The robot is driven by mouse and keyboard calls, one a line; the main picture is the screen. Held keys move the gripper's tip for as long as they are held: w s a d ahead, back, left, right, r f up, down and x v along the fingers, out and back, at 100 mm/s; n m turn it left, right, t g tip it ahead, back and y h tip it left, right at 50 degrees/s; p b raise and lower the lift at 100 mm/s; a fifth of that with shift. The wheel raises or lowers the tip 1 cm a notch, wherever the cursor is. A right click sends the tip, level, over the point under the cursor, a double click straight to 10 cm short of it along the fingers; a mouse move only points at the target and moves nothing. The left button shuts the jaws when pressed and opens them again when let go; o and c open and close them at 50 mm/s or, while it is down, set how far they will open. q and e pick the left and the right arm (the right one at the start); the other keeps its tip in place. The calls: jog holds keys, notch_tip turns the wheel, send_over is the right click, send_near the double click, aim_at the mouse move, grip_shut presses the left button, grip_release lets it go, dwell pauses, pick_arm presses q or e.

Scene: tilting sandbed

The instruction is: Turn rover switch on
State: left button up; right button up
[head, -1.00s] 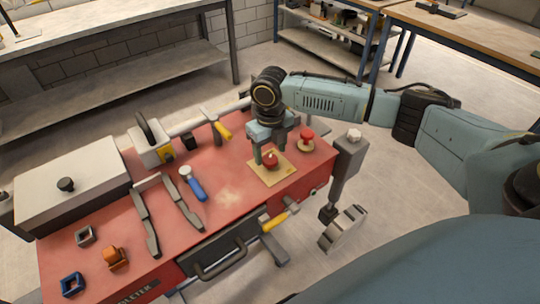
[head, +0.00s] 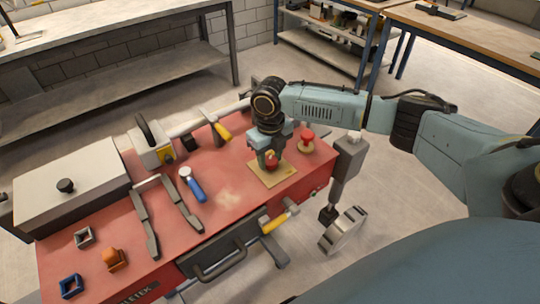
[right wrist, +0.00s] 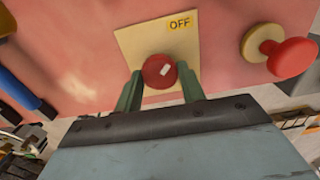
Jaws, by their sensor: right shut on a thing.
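The rover switch is a red round knob (head: 271,164) with a small white mark on a square tan plate (head: 272,179) on the red bench top. In the right wrist view the knob (right wrist: 159,70) sits between my two green-grey fingers, and the plate (right wrist: 135,42) carries a yellow "OFF" label (right wrist: 180,23). My right gripper (head: 268,160) comes down from above and is shut on the knob, one finger on each side.
A second red knob (head: 307,138) on a round tan base stands close to the right of the plate. A blue-handled tool (head: 195,187), a yellow-handled lever (head: 220,128) and dark grey bars (head: 148,225) lie to the left. A grey post (head: 345,160) stands at the bench's right end.

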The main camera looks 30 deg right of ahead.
jog(key=shift+r, duration=0.1)
jog(key=shift+r+m+p, duration=0.1)
jog(key=shift+m+p, duration=0.6)
jog(key=shift+p, duration=0.35)
jog(key=m+p, duration=0.4)
jog(key=shift+p, duration=0.35)
jog(key=shift+m+p, duration=0.7)
jog(key=shift+m, duration=0.3)
jog(key=m+p, duration=0.3)
jog(key=m, duration=0.2)
jog(key=shift+w, duration=0.1)
jog(key=shift+m+p, duration=1.5)
jog(key=shift+m, duration=1.2)
jog(key=shift+d, duration=0.1)
jog(key=o, duration=1)
jog(key=shift+c, duration=0.2)
